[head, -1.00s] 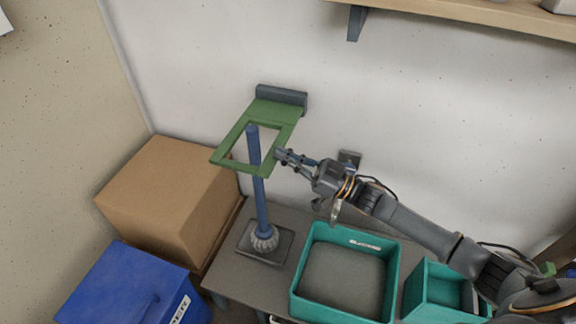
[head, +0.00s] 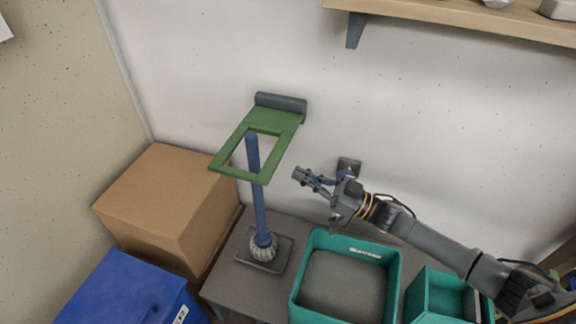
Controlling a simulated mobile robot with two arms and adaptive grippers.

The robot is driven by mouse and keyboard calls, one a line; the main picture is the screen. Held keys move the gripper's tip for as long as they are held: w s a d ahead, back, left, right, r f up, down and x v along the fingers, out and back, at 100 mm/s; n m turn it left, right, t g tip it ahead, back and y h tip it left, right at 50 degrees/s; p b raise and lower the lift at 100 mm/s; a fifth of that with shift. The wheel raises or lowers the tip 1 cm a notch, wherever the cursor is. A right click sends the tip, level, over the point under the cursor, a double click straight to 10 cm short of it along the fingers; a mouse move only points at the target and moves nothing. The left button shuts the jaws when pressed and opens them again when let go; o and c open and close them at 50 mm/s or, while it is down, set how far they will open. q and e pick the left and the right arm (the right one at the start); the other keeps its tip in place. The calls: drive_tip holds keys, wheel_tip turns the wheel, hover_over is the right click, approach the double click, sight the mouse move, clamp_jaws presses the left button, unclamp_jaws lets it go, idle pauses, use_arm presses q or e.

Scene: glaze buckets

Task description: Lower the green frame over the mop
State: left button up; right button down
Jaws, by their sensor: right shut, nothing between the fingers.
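The green frame (head: 226,160) sticks out from a dark hinge block (head: 281,104) on the wall, roughly level, with a rectangular opening. The mop (head: 260,205) stands upright on a dark square base (head: 263,253), its blue handle reaching up into the frame's opening and its grey-white head at the bottom. My right gripper (head: 298,175) is shut and empty, to the right of the frame and apart from it. My left gripper is not in view.
A teal bin (head: 294,300) and a smaller teal bin (head: 413,300) stand to the right of the mop. A cardboard box (head: 150,195) and a blue container (head: 115,290) are at the left. A wooden shelf (head: 450,20) is above.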

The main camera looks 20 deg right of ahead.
drive_tip(key=r+v, duration=0.1)
drive_tip(key=v, duration=0.5)
drive_tip(key=shift+s+d+f, duration=0.2)
drive_tip(key=shift+s+d, duration=0.15)
drive_tip(key=shift+d, duration=0.05)
